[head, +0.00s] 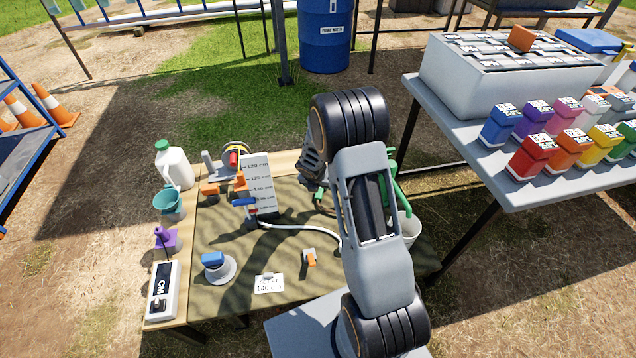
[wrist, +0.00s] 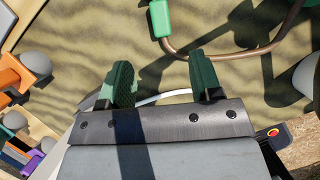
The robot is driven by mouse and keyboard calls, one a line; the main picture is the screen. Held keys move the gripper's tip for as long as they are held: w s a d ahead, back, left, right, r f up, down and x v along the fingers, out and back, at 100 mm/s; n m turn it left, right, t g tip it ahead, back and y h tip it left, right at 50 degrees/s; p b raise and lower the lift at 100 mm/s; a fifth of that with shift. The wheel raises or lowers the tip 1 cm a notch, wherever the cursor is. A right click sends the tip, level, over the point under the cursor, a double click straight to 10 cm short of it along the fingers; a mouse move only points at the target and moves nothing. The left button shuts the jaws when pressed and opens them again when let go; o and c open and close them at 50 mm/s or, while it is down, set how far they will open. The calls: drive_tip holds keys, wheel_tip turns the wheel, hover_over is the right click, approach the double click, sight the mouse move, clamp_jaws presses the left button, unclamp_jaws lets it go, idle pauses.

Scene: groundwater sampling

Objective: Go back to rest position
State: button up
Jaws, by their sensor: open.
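My gripper (wrist: 161,76) is open in the wrist view.
A white jug (head: 174,165) stands at the back left. Colored bottles and a cooler (head: 480,75) fill the right table.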

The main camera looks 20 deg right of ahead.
drive_tip(key=shift+v, duration=0.95)
drive_tip(key=shift+r+p, duration=0.15)
drive_tip(key=shift+p, duration=0.15)
